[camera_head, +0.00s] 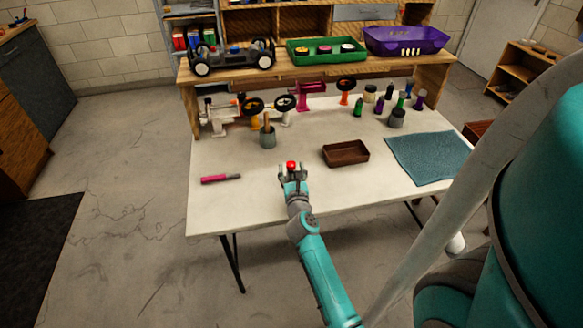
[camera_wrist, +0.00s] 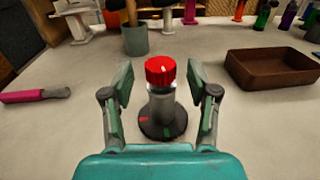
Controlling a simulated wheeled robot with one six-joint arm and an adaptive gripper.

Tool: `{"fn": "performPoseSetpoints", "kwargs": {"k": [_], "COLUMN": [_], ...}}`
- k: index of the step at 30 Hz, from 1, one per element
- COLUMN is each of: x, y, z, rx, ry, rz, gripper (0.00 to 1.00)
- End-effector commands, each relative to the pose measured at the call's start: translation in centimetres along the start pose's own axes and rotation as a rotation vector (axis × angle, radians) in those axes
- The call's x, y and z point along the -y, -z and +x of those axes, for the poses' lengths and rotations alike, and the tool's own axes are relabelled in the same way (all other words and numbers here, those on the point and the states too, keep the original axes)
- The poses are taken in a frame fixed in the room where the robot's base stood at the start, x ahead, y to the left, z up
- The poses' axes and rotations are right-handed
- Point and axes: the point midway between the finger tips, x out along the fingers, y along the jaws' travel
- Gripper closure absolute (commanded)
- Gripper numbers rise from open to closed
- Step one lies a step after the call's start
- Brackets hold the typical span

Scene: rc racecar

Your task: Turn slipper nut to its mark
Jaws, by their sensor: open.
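The slipper nut is a red ridged cap (camera_wrist: 160,70) with a small white line on it, on top of an upright grey post. The post stands on a round dark base (camera_wrist: 162,120) with a red patch and a green patch. In the head view the red nut (camera_head: 291,164) shows between my fingertips. My gripper (camera_wrist: 160,78) is open, with one finger on each side of the nut and a visible gap on both sides. Its fingers also show in the head view (camera_head: 292,172).
A brown tray (camera_head: 345,153) lies to the right and a pink-handled tool (camera_head: 220,179) to the left. A grey cup (camera_head: 267,139) stands behind. Several bottles and stands line the back. A blue mat (camera_head: 430,158) covers the table's right side. The white tabletop (camera_head: 240,205) is clear at front left.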

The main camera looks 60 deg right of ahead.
Motion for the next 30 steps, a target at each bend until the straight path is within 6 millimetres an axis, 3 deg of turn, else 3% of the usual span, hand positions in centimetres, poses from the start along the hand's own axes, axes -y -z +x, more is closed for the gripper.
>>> {"fn": "performPoseSetpoints", "kwargs": {"k": [6, 14, 21, 30], "x": [0.04, 0.03, 0.03, -0.15], "y": [-0.03, -0.02, -0.02, 0.14], "z": [1.22, 1.27, 1.25, 1.28], "rx": [0.001, 0.0, 0.0, -0.006], "ry": [0.0, 0.0, 0.0, 0.035], "rz": [-0.001, -0.001, -0.001, -0.003], "gripper": [0.41, 0.41, 0.98, 1.0]}}
